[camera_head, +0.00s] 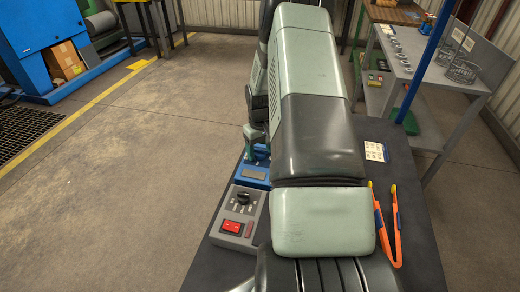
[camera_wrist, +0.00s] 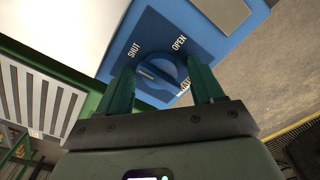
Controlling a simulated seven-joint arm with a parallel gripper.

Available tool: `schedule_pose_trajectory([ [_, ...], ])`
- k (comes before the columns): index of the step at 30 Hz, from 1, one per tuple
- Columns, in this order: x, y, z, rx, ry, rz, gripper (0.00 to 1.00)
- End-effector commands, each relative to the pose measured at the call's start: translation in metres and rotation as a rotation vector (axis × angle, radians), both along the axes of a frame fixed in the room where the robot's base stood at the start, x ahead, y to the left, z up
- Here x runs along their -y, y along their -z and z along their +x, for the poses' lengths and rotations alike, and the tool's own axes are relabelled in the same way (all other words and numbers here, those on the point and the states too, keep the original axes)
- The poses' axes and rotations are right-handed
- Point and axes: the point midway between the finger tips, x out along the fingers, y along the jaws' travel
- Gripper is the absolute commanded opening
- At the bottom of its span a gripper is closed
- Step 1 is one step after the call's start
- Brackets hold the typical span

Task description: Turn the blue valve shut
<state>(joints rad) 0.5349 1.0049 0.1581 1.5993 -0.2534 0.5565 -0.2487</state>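The blue valve is a round blue knob (camera_wrist: 160,72) on a blue box, with a raised bar across it that has a pale mark. The words SHUT and OPEN are printed on the plate above it; a third label is partly hidden by a finger. My gripper (camera_wrist: 162,68) has its two green fingers apart, one on each side of the knob. I cannot tell whether they touch it. In the head view the blue box (camera_head: 254,174) stands on the dark table; my gripper (camera_head: 257,150) is at its far end, and the knob is hidden.
A grey control box (camera_head: 240,216) with a black knob and red switch stands nearer on the table (camera_head: 425,240). Orange tongs (camera_head: 395,230) and a white card (camera_head: 376,152) lie to the right of my arm. A grey shelf bench is behind right.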

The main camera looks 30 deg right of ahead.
Motion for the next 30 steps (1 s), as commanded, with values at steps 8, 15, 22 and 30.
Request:
schedule_pose_trajectory([
  [8, 0.0, -0.009, 0.001, 0.002, 0.0, -0.001, 0.67],
  [15, 0.001, -0.053, 0.001, 0.003, 0.001, -0.002, 0.67],
  [22, 0.0, -0.093, 0.0, 0.002, 0.0, -0.001, 0.67],
  [30, 0.0, -0.109, 0.0, -0.001, 0.0, 0.0, 0.67],
])
